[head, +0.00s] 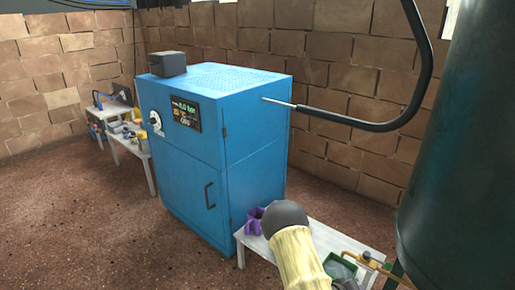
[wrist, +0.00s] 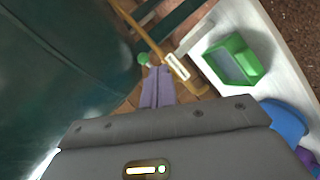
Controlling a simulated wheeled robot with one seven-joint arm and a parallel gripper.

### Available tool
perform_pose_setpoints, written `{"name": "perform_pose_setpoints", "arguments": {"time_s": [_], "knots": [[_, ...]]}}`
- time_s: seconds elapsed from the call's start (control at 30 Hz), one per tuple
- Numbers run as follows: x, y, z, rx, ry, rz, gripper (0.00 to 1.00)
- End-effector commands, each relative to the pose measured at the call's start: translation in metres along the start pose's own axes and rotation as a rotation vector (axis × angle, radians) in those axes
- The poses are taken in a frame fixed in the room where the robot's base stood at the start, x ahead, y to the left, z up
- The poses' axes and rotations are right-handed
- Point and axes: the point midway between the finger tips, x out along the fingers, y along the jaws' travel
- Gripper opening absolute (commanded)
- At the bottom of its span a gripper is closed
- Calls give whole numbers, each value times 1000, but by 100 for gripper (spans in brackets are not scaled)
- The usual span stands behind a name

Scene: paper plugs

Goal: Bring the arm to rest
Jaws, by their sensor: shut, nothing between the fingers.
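My gripper (wrist: 158,72) shows in the wrist view as two pale lilac-grey fingers lying side by side, shut with nothing between them. Its tips are near a brass-coloured pipe or valve part (wrist: 178,66) beside the large dark green tank (wrist: 60,60). I cannot tell whether they touch it. In the head view my arm, cream with a dark grey joint, reaches over the white table (head: 312,232). My gripper itself is hidden in that view.
A green-rimmed tray (wrist: 232,60) is on the table, close to the fingers' right. A purple container (head: 253,222) stands at the table's left end. A large blue cabinet (head: 205,150) stands behind, and the tank (head: 455,150) is on the right. Open floor (head: 70,220) is at left.

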Motion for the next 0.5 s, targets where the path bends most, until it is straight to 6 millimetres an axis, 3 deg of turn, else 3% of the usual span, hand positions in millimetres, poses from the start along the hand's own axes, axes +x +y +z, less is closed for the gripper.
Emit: {"name": "perform_pose_setpoints", "arguments": {"time_s": [0.27, 0.5], "knots": [[-60, -4, -36, 205, -46, -356, 0], [-127, 8, -55, 299, -85, -622, 0]]}}
